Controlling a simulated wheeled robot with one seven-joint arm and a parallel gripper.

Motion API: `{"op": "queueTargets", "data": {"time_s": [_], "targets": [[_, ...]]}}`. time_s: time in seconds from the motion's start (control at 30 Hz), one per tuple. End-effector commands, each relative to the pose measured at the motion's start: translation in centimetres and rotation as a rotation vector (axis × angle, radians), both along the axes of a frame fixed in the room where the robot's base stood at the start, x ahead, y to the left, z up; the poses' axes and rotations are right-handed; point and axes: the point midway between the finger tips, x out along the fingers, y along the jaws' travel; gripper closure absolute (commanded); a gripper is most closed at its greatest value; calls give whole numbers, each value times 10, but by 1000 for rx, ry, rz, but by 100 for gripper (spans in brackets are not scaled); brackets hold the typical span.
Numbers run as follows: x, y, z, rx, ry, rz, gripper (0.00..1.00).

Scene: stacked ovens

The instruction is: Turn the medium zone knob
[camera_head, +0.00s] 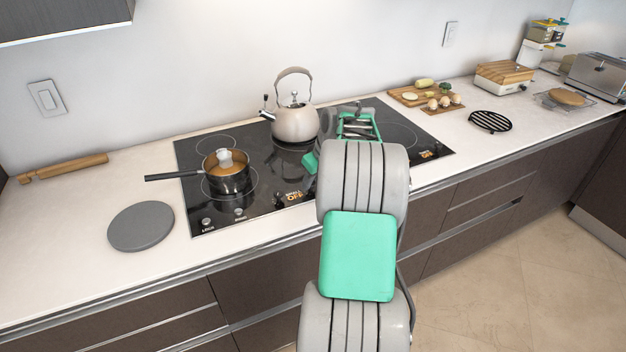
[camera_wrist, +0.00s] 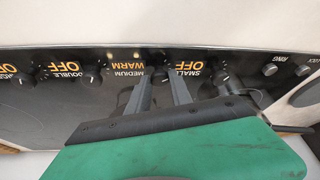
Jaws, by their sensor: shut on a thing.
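The black medium zone knob (camera_wrist: 160,75) shows in the wrist view on the cooktop's dark control strip, beside the label MEDIUM and an orange WARM reading (camera_wrist: 127,65). My gripper (camera_wrist: 162,80) has its two grey fingers around this knob, shut on it. The wrist view is upside down to the labels. In the head view my arm hides the medium knob and the fingertips. The black cooktop (camera_head: 261,164) lies in the white counter.
Neighbouring knobs are the small zone knob (camera_wrist: 222,78) and double zone knob (camera_wrist: 91,78), both reading OFF. A pot (camera_head: 228,178) and a kettle (camera_head: 295,122) stand on the cooktop. A grey round disc (camera_head: 141,226) lies at left.

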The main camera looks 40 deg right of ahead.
Motion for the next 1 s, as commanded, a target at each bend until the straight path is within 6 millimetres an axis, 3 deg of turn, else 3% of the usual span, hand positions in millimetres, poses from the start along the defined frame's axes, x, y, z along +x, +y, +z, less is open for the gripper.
{"op": "queueTargets", "data": {"time_s": [0.7, 1.0], "targets": [[1, -4, 2, 1, -1, 420, 100], [2, -4, 1, -1, -2, 510, 100]]}}
